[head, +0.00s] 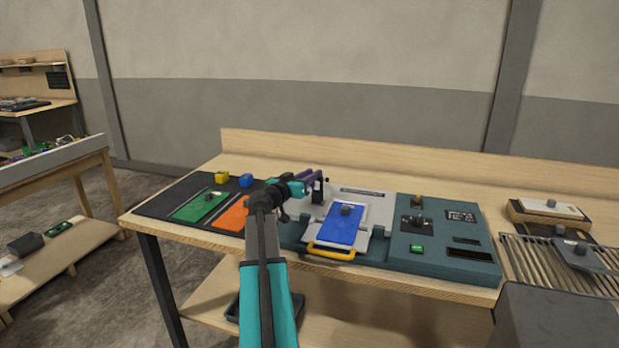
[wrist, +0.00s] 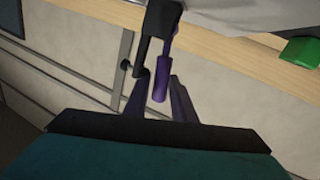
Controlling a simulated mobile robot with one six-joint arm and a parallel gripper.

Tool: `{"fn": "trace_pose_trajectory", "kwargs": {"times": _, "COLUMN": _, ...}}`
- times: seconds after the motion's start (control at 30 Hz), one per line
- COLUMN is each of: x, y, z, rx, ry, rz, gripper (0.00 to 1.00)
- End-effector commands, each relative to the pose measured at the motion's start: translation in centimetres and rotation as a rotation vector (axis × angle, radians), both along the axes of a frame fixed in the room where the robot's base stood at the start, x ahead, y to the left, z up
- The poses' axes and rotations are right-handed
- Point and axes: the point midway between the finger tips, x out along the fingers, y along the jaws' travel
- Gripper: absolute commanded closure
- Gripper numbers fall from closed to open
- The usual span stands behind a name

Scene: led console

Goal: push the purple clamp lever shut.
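The purple clamp lever (wrist: 161,82) hangs from a black clamp bracket (wrist: 163,18) in the wrist view. The black clamp (head: 320,191) also shows in the head view, at the left of the teal console, with purple parts beside it. My gripper (wrist: 157,85) has its two dark purple fingers apart, one on each side of the lever in the picture. I see a gap between lever and fingers; whether the lever lies between them in depth I cannot tell. In the head view my gripper (head: 306,181) is close beside the clamp and partly hides the lever.
A blue plate (head: 342,228) with a dark knob lies on the console's pale fixture, with a yellow handle (head: 331,251) in front. The teal control panel (head: 445,262) is to the right. Green (head: 199,206) and orange (head: 231,216) plates lie left. A metal rack (head: 540,265) stands far right.

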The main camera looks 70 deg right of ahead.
Motion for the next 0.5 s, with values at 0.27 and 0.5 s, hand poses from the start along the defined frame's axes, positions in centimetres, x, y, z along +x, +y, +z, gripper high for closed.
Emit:
{"fn": "trace_pose_trajectory", "kwargs": {"times": 0.27, "x": -0.1, "y": 0.0, "z": 0.0, "rx": 0.000, "ry": 0.000, "rz": -0.001, "gripper": 1.00}}
{"fn": "trace_pose_trajectory", "kwargs": {"times": 0.5, "x": -0.4, "y": 0.2, "z": -0.1, "rx": 0.001, "ry": 0.003, "rz": -0.007, "gripper": 1.00}}
